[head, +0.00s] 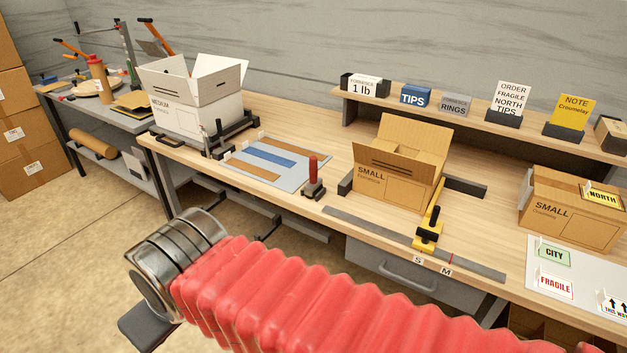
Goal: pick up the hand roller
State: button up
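A tool with an upright red handle (312,171) stands in a small dark base on the front part of the wooden workbench, and it looks like the hand roller. Its roller end is not clear at this size. My arm in its red ribbed sleeve crosses the lower foreground and ends in a metal wrist at lower left. A dark grey part of my gripper (150,327) shows below the wrist, in front of the bench and apart from the tool. The fingertips are not clearly seen.
A grey mat (302,178) with blue and brown strips lies left of the red handle. An open small carton (392,187) and a yellow-and-black slider on a ruler (375,231) stand to its right. A white medium carton (190,118) sits at the bench's left end.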

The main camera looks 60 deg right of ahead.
aim_at(315, 184)
jog(key=z, duration=0.6)
jog(key=i, duration=1)
jog(key=z, duration=0.6)
